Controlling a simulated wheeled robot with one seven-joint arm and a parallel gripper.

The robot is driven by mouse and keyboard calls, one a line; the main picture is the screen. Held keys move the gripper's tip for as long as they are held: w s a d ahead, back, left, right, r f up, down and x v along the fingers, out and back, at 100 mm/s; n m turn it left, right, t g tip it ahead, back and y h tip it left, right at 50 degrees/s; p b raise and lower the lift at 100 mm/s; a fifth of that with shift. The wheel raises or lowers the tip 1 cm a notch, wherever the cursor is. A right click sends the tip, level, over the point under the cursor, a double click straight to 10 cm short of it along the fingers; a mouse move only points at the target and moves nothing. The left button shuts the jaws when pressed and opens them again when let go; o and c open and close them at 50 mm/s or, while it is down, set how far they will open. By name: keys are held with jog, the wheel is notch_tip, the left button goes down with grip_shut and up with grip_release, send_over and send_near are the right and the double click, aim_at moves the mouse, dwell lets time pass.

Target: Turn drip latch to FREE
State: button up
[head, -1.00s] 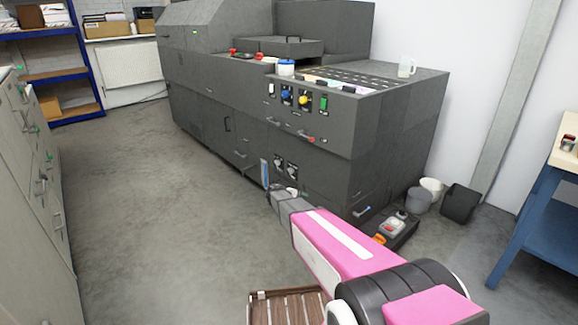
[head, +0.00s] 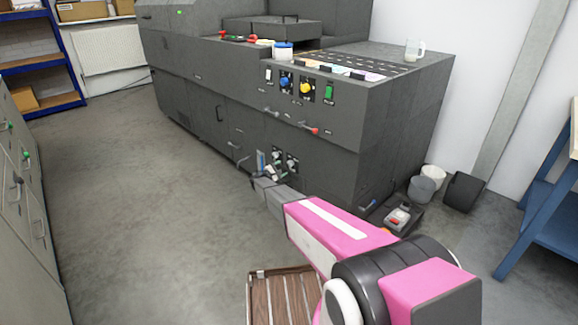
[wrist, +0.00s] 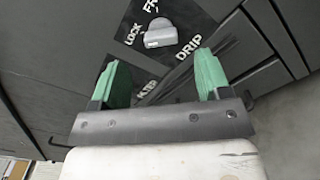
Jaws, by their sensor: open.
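The drip latch (wrist: 172,33) is a rounded grey knob on a black plate marked DRIP in the wrist view. LOCK stands at its left and a word starting FR, cut by the frame edge, stands above it. I cannot tell for sure which word it points to. My gripper (wrist: 162,75) is open, with green fingers wide apart and nothing between them. The latch lies beyond the fingertips, roughly between them, apart from them. In the head view my gripper (head: 270,182) is in front of the machine's lower dials, small and partly hiding them.
The dark grey machine (head: 310,140) fills the middle, with red-tipped and grey handles sticking out of its front. A black tray (head: 402,222) with items and several buckets stand at its right foot. A slatted wooden platform (head: 285,300) lies nearer me. Open floor is at left.

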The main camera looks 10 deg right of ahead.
aim_at(289, 164)
jog(key=x, duration=0.6)
jog(key=shift+w+d, duration=0.2)
jog(key=shift+d, duration=0.05)
jog(key=c, duration=0.9)
